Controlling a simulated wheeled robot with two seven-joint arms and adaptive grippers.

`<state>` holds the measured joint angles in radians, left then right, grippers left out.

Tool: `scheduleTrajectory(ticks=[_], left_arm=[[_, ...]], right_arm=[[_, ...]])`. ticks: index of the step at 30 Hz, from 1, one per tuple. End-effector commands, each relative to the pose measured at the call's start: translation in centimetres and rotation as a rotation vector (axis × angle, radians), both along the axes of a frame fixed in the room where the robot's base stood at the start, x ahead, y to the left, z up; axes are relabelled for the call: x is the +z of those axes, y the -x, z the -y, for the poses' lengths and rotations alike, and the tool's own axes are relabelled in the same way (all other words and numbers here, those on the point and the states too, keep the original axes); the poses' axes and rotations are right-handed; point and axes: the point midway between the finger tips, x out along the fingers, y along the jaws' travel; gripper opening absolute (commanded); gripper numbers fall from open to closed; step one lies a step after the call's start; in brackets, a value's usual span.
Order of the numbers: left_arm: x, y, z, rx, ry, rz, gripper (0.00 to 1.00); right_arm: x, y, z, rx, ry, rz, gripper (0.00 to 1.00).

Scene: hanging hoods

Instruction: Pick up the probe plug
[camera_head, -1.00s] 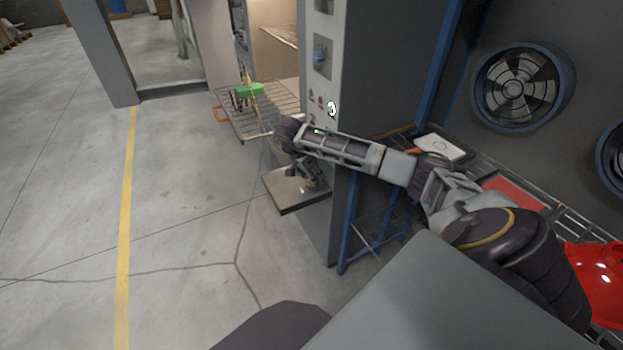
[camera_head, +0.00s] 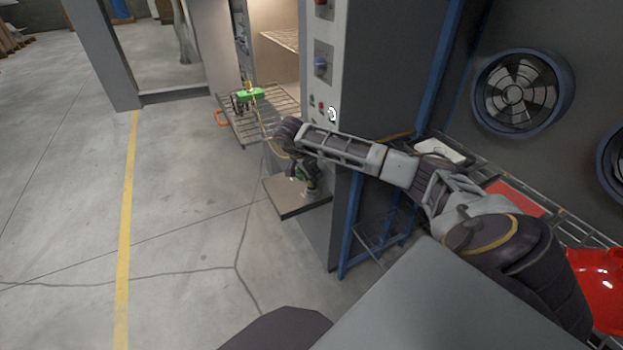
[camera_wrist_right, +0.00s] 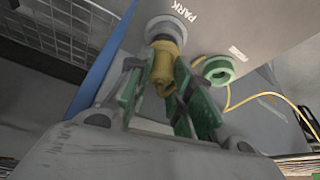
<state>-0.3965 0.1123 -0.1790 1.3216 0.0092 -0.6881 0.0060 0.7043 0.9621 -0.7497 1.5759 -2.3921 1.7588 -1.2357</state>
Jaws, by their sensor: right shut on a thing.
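The probe plug (camera_wrist_right: 164,62) is yellow and brass-coloured. In the right wrist view it sits between the green finger pads of my right gripper (camera_wrist_right: 166,88), which is shut on it. The plug's far end meets a pale round fitting (camera_wrist_right: 167,28) on a grey panel marked PARK; I cannot tell whether it is still seated there. In the head view my right gripper (camera_head: 309,188) is low beside the grey cabinet, above a small plate (camera_head: 290,208), and the plug is too small to make out. My left gripper is not in view.
A green ring-shaped socket (camera_wrist_right: 217,69) is on the panel right of the plug, with a yellow cable (camera_wrist_right: 264,96) nearby. A wire rack (camera_head: 266,120) carries a green object (camera_head: 249,95). The cabinet (camera_head: 384,75) stands close to my right arm. Floor at left is clear.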

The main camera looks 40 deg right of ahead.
Motion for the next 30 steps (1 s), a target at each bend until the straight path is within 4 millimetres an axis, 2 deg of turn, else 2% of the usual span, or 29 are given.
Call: scheduleTrajectory(ticks=[6,15,21,30], left_arm=[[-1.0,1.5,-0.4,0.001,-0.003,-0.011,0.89],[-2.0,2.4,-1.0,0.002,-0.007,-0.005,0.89],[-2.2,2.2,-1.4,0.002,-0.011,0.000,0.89],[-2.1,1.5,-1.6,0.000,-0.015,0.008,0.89]], right_arm=[[3.3,0.0,0.1,0.000,0.002,0.002,0.00],[7.2,0.0,0.0,0.000,0.001,0.001,0.00],[8.1,0.0,0.0,0.000,0.001,-0.001,0.00],[8.2,0.0,0.0,0.000,0.001,-0.001,0.00]])
